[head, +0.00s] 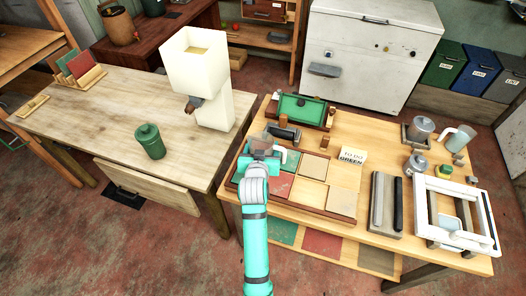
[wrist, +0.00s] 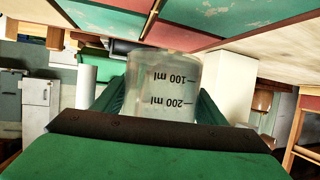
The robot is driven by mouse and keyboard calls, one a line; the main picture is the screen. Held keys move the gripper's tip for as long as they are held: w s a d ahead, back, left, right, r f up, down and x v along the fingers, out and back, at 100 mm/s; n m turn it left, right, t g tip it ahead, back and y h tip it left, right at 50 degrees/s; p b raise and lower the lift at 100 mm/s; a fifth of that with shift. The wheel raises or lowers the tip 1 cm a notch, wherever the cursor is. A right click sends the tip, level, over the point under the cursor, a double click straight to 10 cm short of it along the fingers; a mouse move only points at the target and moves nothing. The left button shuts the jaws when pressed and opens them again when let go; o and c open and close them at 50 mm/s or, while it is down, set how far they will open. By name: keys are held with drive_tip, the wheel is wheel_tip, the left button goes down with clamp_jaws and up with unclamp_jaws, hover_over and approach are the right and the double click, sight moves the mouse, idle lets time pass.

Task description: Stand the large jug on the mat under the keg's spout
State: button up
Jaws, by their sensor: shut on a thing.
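My gripper (head: 262,157) is shut on a clear measuring jug (wrist: 165,82) with 100 ml and 200 ml marks. The marks look upside down in the wrist view, as do the surroundings. The jug shows faintly in the head view (head: 261,140), over the left part of the tray of coloured squares (head: 329,211). I cannot tell if its base touches anything. A brown keg-like vessel (head: 117,25) stands on the back bench. A cream dispenser (head: 198,72) with a dark spout-like part stands on the left table. I cannot tell which mat lies under the spout.
A green canister (head: 150,142) stands on the left table (head: 90,110), with bare wood around it. The right table holds a green box (head: 300,109), a sign (head: 352,156), another clear jug (head: 460,138), grey pots (head: 420,129) and a white frame (head: 455,213). A gap separates the tables.

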drive_tip(key=shift+w+f, duration=0.35)
wheel_tip(320, 180, down, 3)
drive_tip(key=shift+f, duration=0.1)
drive_tip(key=shift+w, duration=0.1)
drive_tip(key=shift+w+a, duration=0.1)
drive_tip(key=shift+d+f, duration=0.15)
drive_tip(key=shift+d, duration=0.05)
drive_tip(key=o, duration=1.3)
drive_tip(key=shift+d, duration=0.15)
drive_tip(key=shift+o, duration=0.3)
drive_tip(key=shift+s+a, duration=0.2)
drive_tip(key=shift+a, duration=0.3)
drive_tip(key=shift+d, duration=0.2)
